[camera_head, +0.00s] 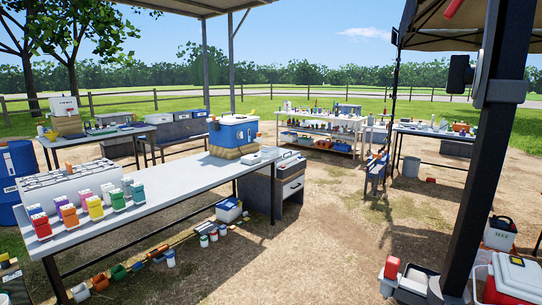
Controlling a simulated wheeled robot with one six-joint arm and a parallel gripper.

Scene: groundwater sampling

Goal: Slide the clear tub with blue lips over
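A pale, partly see-through tub with a blue lid (229,210) sits on the ground under the long grey table (150,200), near its right end. It is small in the view, so I cannot tell what is in it. A blue and white cooler (234,133) stands on the tabletop above. My gripper is not in view.
Colored bottles (95,208) stand on the long table's left part. A grey drawer cabinet (290,182) stands right of the tub. A dark post (485,160) blocks part of the right side. Coolers (510,275) sit at the lower right. The dirt ground (320,240) in the middle is clear.

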